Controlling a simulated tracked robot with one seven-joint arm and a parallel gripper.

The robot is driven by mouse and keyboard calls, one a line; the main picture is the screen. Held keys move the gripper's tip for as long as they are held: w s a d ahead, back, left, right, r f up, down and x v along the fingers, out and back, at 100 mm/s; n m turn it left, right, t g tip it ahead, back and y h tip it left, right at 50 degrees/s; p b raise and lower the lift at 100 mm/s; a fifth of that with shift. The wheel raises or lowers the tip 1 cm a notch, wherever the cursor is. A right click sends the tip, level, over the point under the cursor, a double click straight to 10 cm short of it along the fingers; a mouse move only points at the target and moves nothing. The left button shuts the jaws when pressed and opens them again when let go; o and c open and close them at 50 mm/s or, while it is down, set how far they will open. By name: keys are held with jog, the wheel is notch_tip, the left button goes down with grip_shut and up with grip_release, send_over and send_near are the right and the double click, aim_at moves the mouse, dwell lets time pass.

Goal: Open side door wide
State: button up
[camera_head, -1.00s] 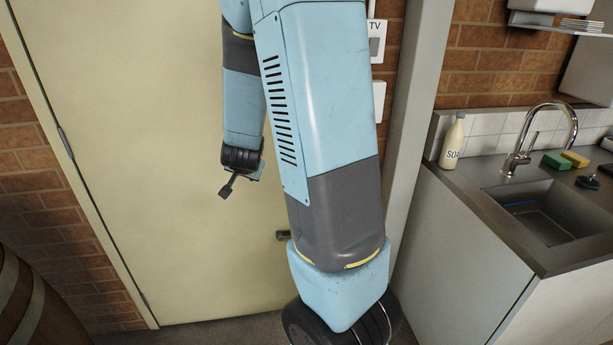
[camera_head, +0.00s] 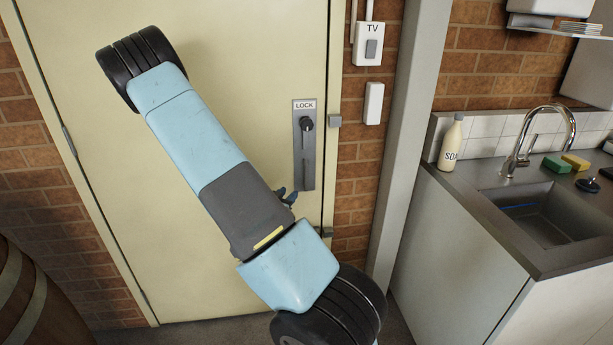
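The cream side door (camera_head: 230,60) fills the middle of the head view and looks shut in its frame. Its hinges are along the left edge. A grey lock plate marked LOCK (camera_head: 298,160) is near its right edge, with a dark knob (camera_head: 307,123) and a lever hanging straight down. My arm crosses in front of the door and hides much of its lower middle. Small dark tips, apparently of my gripper (camera_head: 287,196), show past my arm just left of the plate's lower end. The rest of the gripper is hidden. I cannot tell whether it touches the plate or is open.
A TV switch (camera_head: 371,45) is on the brick wall, beside a grey post (camera_head: 410,130). The sink counter (camera_head: 470,215) with a soap bottle (camera_head: 451,143) stands right. A barrel (camera_head: 25,305) stands lower left.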

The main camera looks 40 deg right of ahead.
aim_at(306, 176)
jog(key=shift+h, duration=0.7)
jog(key=x, duration=1.3)
jog(key=shift+s+d+r, duration=0.1)
jog(key=shift+s+d, duration=0.05)
jog(key=shift+d, duration=0.35)
jog(key=shift+c, duration=0.4)
grip_shut()
